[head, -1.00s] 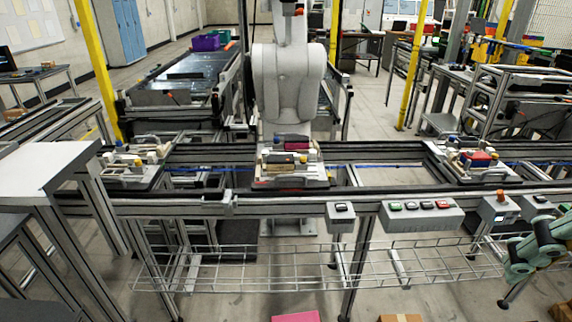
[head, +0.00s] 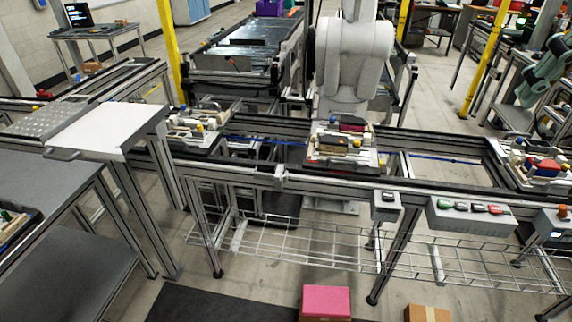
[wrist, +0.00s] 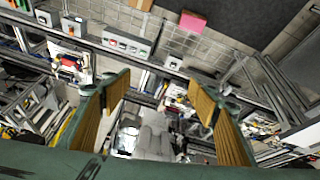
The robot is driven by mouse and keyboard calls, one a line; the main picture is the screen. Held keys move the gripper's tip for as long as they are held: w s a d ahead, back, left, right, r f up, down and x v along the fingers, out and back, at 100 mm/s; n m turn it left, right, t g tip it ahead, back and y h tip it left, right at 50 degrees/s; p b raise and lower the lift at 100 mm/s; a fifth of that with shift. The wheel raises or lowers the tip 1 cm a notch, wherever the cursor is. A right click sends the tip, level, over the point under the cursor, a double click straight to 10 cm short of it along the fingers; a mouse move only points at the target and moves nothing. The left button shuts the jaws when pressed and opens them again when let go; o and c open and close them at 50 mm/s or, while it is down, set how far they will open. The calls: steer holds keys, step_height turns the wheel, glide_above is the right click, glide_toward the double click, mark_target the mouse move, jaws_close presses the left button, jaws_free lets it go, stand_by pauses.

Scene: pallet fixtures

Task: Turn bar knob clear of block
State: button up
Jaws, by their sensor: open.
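Three pallet fixtures stand on the rail frame in the head view: a left one (head: 193,143), a middle one (head: 343,164) and a right one (head: 528,178). The middle one carries a dark red block (head: 352,127) and a brownish block (head: 332,147) among small pale parts. The right one carries a red block (head: 545,165). The bar knob is too small to make out. My gripper (wrist: 160,95) is open and empty in the wrist view, high above the line and apart from every fixture. In the head view only my green arm shows at the right edge.
A button box (head: 470,212) and a smaller switch box (head: 386,204) hang on the front rail. A wire shelf (head: 320,245) runs below. A white-topped stand (head: 105,130) is at the left. A white robot arm (head: 355,55) stands behind the middle fixture.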

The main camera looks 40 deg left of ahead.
steer(key=w+a+r+n+y+p, duration=0.1)
steer(key=w+a+r+n+p, duration=0.1)
steer(key=w+a+r, duration=0.4)
steer(key=w+a+r+n+p, duration=0.1)
steer(key=w+a+n+p, duration=0.15)
steer(key=w+a, duration=0.6)
steer(key=n+g+h, duration=0.3)
steer(key=n+g, duration=0.1)
steer(key=n, duration=0.7)
glide_above(279, 170)
step_height(279, 170, down, 40)
steer(key=shift+f, duration=0.1)
steer(key=shift+f+b, duration=0.45)
steer(key=shift+f, duration=6.35)
